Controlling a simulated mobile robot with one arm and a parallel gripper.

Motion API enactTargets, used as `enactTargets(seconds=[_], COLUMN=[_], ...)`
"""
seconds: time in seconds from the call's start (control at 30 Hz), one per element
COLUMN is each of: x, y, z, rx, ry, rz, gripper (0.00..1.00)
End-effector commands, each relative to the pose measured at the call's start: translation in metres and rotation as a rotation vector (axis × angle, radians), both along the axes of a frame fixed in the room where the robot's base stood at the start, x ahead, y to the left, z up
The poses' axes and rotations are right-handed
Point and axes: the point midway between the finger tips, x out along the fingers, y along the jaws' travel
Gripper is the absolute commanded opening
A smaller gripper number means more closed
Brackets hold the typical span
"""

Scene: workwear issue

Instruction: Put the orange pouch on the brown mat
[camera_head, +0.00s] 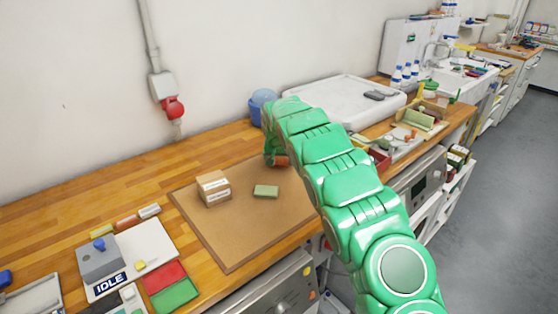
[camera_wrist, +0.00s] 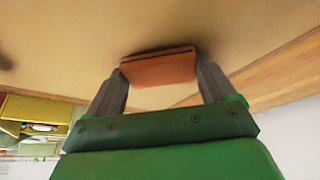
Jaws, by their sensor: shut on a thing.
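The orange pouch (camera_wrist: 158,70) is held between the two fingers of my gripper (camera_wrist: 160,78) in the wrist view. In the head view only a small part of the pouch (camera_head: 281,160) shows beside my green gripper (camera_head: 272,158). The brown mat (camera_head: 245,232) lies on the wooden worktop, and the pouch is at its far right part. The mat also fills the top of the wrist view (camera_wrist: 70,30). A dark shadow lies along the pouch's edge on the mat; I cannot tell whether they touch.
A cardboard box (camera_head: 213,188) and a green block (camera_head: 265,191) sit on the mat. A blue bin (camera_head: 262,103) and a white tray (camera_head: 335,97) stand behind my arm. A grey device marked IDLE (camera_head: 105,268) is at the left. The mat's front part is clear.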

Motion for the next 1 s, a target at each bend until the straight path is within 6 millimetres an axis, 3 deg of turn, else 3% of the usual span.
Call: enactTargets(seconds=[0.2,0.23,0.33,0.73,1.0], x=[0.000,0.000,0.000,-0.001,-0.009], y=[0.000,0.000,0.000,0.000,0.000], z=[-0.003,-0.004,-0.003,0.001,0.021], rx=[0.000,0.000,0.000,0.000,-0.001], ry=[0.001,0.001,0.001,0.002,0.002], rz=[0.000,0.000,0.000,0.000,0.000], gripper=[0.54,0.86,1.00,1.00,1.00])
